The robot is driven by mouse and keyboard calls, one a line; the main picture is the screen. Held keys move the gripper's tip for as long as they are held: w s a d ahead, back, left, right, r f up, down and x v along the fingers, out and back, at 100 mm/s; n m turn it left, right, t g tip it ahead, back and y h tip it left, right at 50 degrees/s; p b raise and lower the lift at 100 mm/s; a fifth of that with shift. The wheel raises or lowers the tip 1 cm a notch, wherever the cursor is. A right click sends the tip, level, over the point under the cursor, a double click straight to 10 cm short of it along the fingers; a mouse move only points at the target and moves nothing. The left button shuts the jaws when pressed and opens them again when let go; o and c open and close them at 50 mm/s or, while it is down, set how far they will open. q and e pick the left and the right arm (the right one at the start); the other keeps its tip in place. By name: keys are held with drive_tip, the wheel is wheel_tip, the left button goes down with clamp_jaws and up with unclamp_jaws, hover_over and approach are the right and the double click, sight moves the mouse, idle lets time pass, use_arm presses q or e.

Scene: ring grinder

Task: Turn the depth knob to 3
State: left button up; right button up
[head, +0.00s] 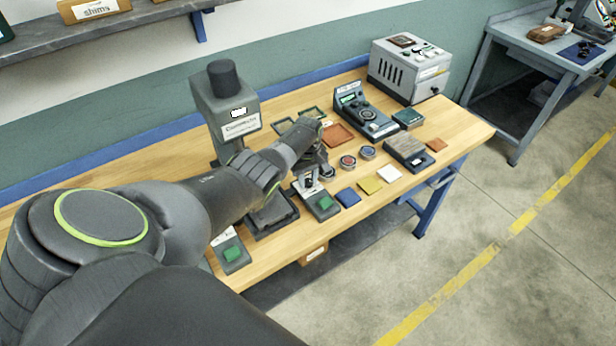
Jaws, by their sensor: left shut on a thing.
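My left arm reaches in from the left across the workbench. Its left gripper (311,178) points down at the front middle of the bench, over a small unit with a white face plate. The gripper is shut on a small dark part there, which looks like the depth knob; the fingers and wrist hide most of it. The knob's scale and setting are too small to read. The grey grinder column (208,98) with a dark round cap stands behind my forearm, which hides its lower part. My right gripper is not in view.
A box with a green button (324,204) sits close to the gripper; another green-button box (233,254) stands nearer. Blue (348,197), yellow (370,186) and white (390,173) pads line the front edge. A grey gauge unit (366,115) and a vented box (405,75) stand behind.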

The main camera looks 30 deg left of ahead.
sight(308, 181)
use_arm(q)
drive_tip(key=shift+w+r+n, duration=0.1)
drive_tip(key=shift+n, duration=0.4)
drive_tip(key=o, duration=1)
drive_tip(key=shift+r+b, duration=0.35)
drive_tip(key=shift+r, duration=0.95)
wheel_tip(308, 181, up, 15)
drive_tip(key=b, duration=0.2)
drive_tip(key=shift+f, duration=0.15)
